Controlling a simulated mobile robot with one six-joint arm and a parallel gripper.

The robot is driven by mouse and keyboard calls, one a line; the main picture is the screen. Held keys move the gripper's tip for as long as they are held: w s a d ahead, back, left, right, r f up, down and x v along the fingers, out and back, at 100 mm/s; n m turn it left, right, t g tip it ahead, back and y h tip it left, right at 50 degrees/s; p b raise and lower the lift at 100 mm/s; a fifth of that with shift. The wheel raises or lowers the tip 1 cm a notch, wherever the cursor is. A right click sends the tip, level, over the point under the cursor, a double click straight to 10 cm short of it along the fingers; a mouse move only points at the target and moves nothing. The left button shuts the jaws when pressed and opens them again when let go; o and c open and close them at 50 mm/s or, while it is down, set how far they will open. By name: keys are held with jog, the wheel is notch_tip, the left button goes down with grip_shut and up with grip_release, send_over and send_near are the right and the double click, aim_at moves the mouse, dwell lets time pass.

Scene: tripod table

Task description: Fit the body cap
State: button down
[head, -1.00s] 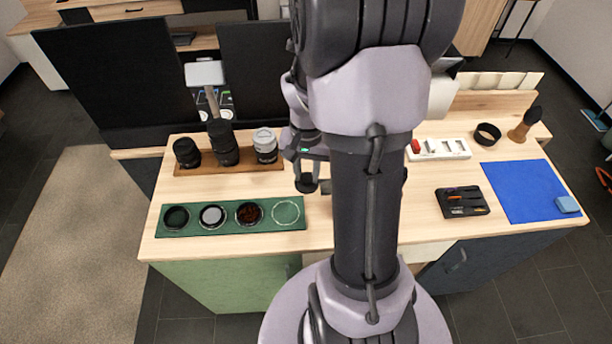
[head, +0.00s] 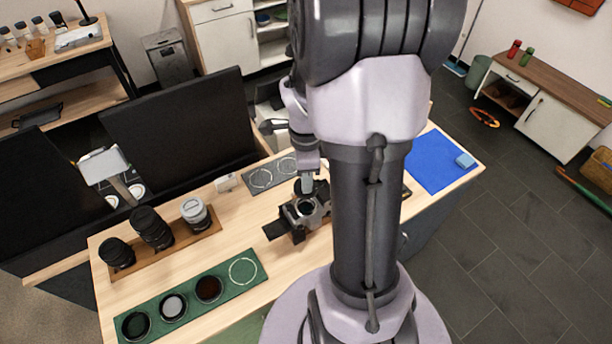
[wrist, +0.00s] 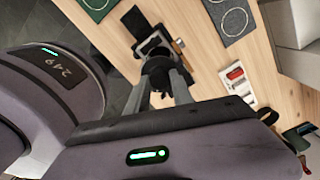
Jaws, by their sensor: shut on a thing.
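My gripper (head: 307,188) points down over the dark camera body (head: 317,212), which lies on the wooden table. In the wrist view my gripper (wrist: 168,84) is shut on the round black body cap (wrist: 157,67), right at the camera body (wrist: 150,43). The cap overlaps the camera's mount area in the picture. I cannot tell whether it touches the mount or is seated in it. My arm hides part of the camera's right side in the head view.
A green mat (head: 190,318) with dark discs and one bare ring lies at the front left. Several lenses stand on a wooden tray (head: 172,258) behind it. A grey mat (head: 258,187) with ring outlines lies behind the camera. A blue cloth (head: 435,165) is at the right.

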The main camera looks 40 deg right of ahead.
notch_tip(320, 180, down, 7)
jog(key=b, duration=0.7)
jog(key=shift+r, duration=0.15)
jog(key=shift+f+b, duration=0.7)
jog(key=shift+b, duration=0.2)
dwell(2.2)
